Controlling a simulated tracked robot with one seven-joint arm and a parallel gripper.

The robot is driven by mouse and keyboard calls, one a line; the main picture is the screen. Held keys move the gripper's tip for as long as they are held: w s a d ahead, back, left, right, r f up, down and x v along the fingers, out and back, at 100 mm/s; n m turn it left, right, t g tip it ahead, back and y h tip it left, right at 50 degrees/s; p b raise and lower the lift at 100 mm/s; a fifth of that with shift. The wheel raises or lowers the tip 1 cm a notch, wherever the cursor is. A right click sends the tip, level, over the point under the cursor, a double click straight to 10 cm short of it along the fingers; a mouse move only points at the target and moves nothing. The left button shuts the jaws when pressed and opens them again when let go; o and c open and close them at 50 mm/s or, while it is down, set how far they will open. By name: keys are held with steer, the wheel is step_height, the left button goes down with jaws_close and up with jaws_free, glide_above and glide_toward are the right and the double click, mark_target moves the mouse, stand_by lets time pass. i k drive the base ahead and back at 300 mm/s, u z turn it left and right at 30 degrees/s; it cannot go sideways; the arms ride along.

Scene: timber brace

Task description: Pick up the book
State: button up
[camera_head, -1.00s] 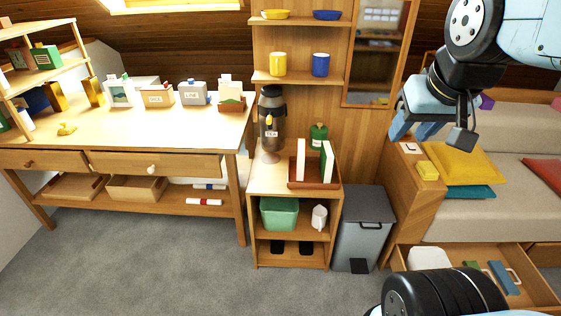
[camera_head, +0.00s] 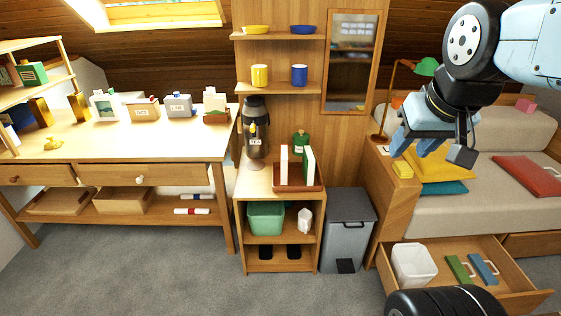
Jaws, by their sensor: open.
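Two thin upright book-like items stand in a brown tray (camera_head: 298,188) on top of the small wooden cabinet in the middle: a white one (camera_head: 284,164) and a green one (camera_head: 308,168) with a pale edge. A green book-like item (camera_head: 32,73) also shows on the shelf at the far left. I cannot tell which is the task's book. My gripper (camera_head: 413,142) is at the upper right, in front of the sofa's left end. It is open and empty, with blue fingers pointing down, well to the right of the tray and apart from it.
A grey pedal bin (camera_head: 346,225) stands right of the cabinet. An open drawer (camera_head: 520,300) juts out below the sofa. Grey carpet (camera_head: 150,275) lies clear at the front left.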

mark_target(284, 147)
steer(key=i, duration=0.85)
steer(key=u, duration=0.2)
steer(key=k, duration=0.9)
steer(key=z, duration=0.2)
steer(key=i, duration=0.95)
steer(key=u, duration=0.05)
